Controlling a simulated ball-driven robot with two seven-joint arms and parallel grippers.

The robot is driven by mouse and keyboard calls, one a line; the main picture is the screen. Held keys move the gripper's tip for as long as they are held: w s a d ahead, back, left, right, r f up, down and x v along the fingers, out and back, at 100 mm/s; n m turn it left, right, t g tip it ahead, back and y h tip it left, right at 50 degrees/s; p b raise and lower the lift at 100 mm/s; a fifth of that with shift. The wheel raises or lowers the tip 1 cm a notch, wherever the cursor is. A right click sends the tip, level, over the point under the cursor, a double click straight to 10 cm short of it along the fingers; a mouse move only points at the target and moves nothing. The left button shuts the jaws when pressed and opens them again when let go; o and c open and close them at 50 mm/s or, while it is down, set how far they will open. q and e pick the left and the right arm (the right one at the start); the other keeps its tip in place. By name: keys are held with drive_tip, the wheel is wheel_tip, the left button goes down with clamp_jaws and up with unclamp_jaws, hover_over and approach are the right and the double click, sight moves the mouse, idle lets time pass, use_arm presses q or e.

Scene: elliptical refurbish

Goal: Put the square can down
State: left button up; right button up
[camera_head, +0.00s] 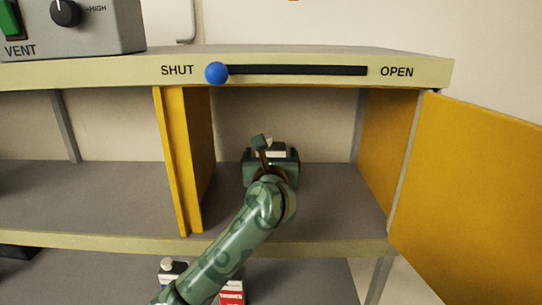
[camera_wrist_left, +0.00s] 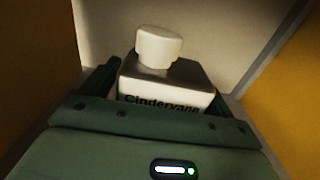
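The square can (camera_wrist_left: 160,90) has a white cap, a dark top and a white side with the word "Cindervane". It shows between the two dark green fingers of my left gripper (camera_wrist_left: 165,103), which look closed on its sides. In the head view my left gripper (camera_head: 270,167) is inside the open cupboard bay, near its back. Only a small pale part of the can (camera_head: 276,153) shows there, as the gripper and wrist hide the rest. I cannot tell whether the can's base touches the shelf. My right gripper is not in view.
The bay has a yellow panel (camera_head: 186,160) on the left and an open yellow door (camera_head: 475,190) on the right. The shelf floor (camera_head: 335,205) is bare around my arm. A blue slider knob (camera_head: 216,73) sits at SHUT above. Other containers (camera_head: 232,292) stand below.

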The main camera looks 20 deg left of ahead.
use_arm(q)
drive_tip(key=shift+w+d, duration=0.15)
drive_tip(key=shift+d, duration=0.1)
drive_tip(key=b+v, duration=0.2)
drive_tip(key=v, duration=1)
drive_tip(key=shift+a+r+b, duration=0.15)
drive_tip(key=shift+r+b, duration=0.05)
drive_tip(key=shift+b, duration=0.15)
drive_tip(key=shift+a, duration=0.1)
